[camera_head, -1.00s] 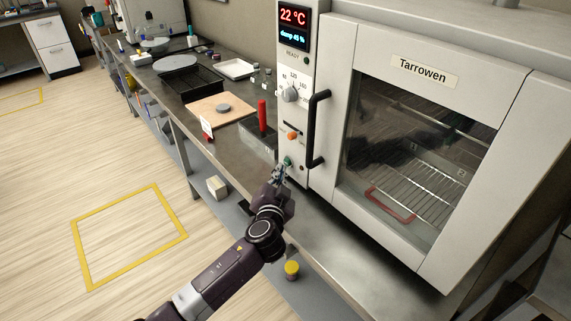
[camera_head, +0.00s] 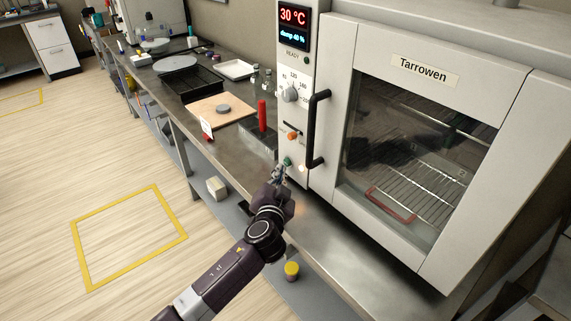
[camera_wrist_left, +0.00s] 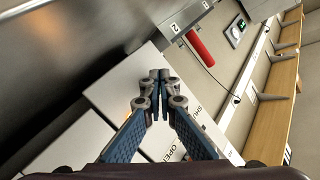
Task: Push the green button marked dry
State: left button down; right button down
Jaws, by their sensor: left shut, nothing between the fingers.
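The oven (camera_head: 400,120) has a narrow control panel on its left side. The small green button (camera_head: 287,161) sits low on that panel, beside a small lamp (camera_head: 301,168) that glows. My left gripper (camera_head: 279,173) is shut and empty, its tips just below and left of the green button. I cannot tell from the head view whether they touch it. In the left wrist view the closed fingertips (camera_wrist_left: 159,78) show in the middle; the button cannot be made out there. The display (camera_head: 293,25) reads 30 °C and damp 40 %. My right gripper is not in view.
A black door handle (camera_head: 317,128) stands out right of the panel. An orange knob (camera_head: 292,135) and a dial (camera_head: 291,94) sit above the button. A red upright object (camera_head: 262,115) stands on the bench to the left. The bench front (camera_head: 350,240) below the oven is clear.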

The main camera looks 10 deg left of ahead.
pick_arm(q)
jog(key=shift+s+a+p, duration=0.35)
jog(key=shift+s+a, duration=0.6)
jog(key=shift+s, duration=0.25)
jog(key=shift+s+a+p, duration=0.3)
jog(key=shift+s+a, duration=0.6)
jog(key=shift+s, duration=0.3)
